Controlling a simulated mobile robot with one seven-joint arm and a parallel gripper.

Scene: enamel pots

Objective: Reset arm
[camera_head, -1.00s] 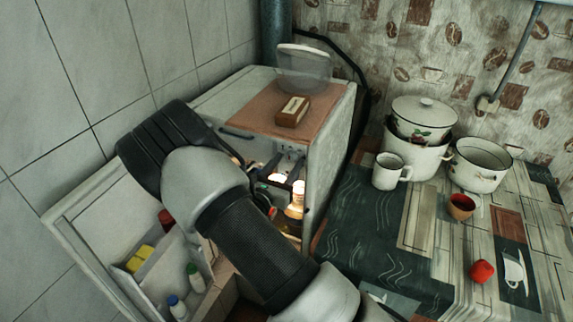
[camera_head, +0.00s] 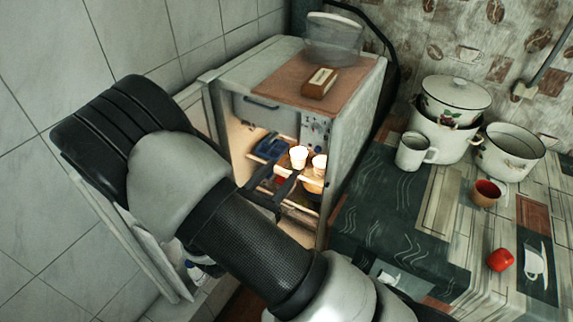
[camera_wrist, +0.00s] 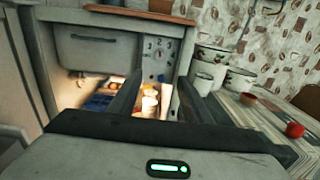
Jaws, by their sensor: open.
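My gripper (camera_head: 270,190) is in front of the open fridge (camera_head: 352,125), low before its lit inside. In the wrist view its two dark fingers (camera_wrist: 153,100) stand apart, with nothing held between them. A white cup-like item (camera_head: 299,157) and a second one (camera_head: 319,164) show inside the fridge, just beyond the fingertips. My arm hides part of the open fridge door (camera_head: 120,235) and the lower inside of the fridge.
On the fridge top are a wooden-looking box (camera_head: 320,82) and a clear bowl (camera_head: 334,45).

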